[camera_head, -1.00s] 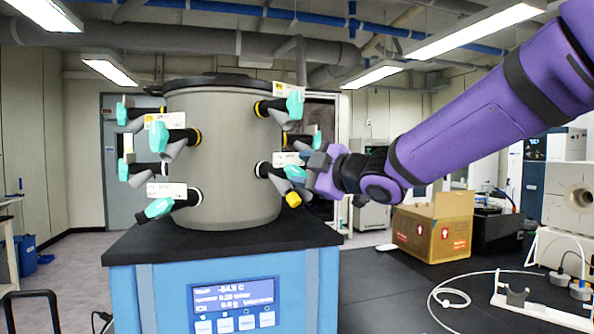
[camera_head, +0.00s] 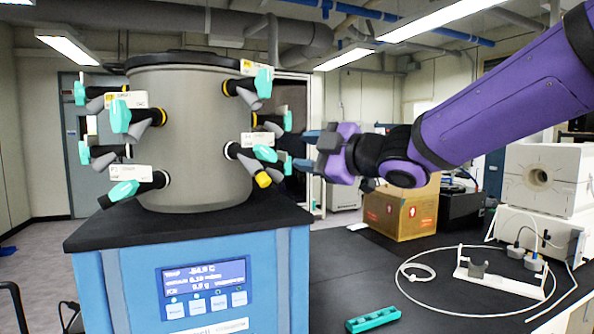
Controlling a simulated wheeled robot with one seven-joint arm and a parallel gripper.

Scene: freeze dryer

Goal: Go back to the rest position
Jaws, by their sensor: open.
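My gripper (camera_head: 303,150) is at the end of my purple arm, right of the freeze dryer's grey drum (camera_head: 200,135). It is open, its two dark fingers pointing left, with nothing seen between them. The fingers are close to the turquoise-handled valves (camera_head: 264,153) on the drum's right side. The lower fingertip lies near a turquoise handle; I cannot tell whether they touch. A yellow-tipped port (camera_head: 262,180) hangs below on that side.
The blue dryer base (camera_head: 205,285) with a lit display stands at front left. On the dark bench are a turquoise rack (camera_head: 373,320), a cardboard box (camera_head: 402,212), a white stand (camera_head: 500,277) with a looped tube, and a white furnace-like box (camera_head: 545,180). Bench space between them is clear.

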